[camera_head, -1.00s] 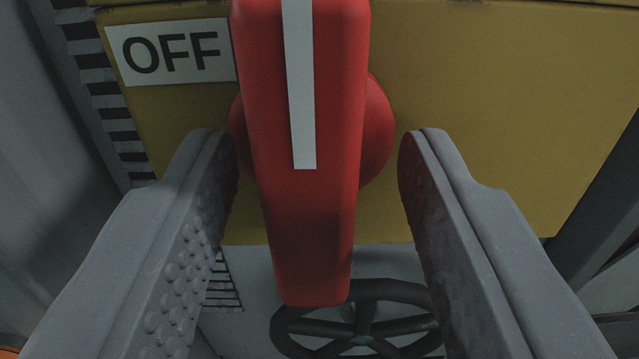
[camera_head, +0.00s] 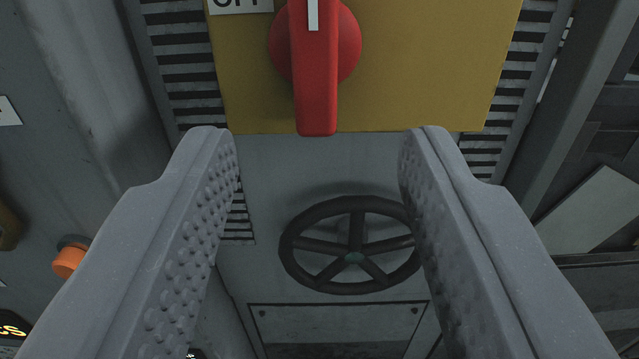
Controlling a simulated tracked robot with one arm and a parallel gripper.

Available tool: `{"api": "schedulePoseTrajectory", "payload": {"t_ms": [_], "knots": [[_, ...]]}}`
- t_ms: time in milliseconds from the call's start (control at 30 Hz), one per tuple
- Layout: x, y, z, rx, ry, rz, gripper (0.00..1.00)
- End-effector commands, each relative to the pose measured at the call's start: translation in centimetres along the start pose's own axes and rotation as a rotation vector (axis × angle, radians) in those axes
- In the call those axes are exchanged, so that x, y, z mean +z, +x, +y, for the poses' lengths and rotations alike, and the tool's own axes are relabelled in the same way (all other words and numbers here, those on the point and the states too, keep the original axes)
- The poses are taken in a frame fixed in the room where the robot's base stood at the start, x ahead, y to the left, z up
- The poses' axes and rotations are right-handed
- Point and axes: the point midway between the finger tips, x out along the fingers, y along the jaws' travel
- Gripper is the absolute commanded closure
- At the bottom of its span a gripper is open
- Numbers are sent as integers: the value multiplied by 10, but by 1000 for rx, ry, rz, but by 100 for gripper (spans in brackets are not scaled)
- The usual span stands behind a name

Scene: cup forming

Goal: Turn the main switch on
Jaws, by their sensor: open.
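The main switch is a red rotary handle (camera_head: 316,85) with a white stripe, on a yellow panel (camera_head: 430,65) at the top of the view. The handle stands upright, its long end pointing down. Its upper part is cut off by the frame. A white OFF label (camera_head: 240,4), partly cut off, sits to the upper left of the handle. My gripper (camera_head: 318,140) is open and empty. Its fingers are wide apart, and the handle appears beyond and above the fingertips, not between them.
A dark handwheel (camera_head: 354,257) is on the grey wall below the yellow panel, partly behind the right finger. An orange button (camera_head: 69,260) is at the left. Slotted vents (camera_head: 185,70) flank the panel. A grey cover plate (camera_head: 340,322) is at the bottom.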

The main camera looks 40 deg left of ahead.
Motion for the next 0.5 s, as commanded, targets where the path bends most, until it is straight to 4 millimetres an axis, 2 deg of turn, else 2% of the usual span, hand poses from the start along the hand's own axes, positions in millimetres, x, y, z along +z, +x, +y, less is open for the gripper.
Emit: {"api": "schedulePoseTrajectory", "payload": {"t_ms": [233,500], "knots": [[0,-32,1,2,-1,0,58],[0,-44,0,0,0,2,58]]}}
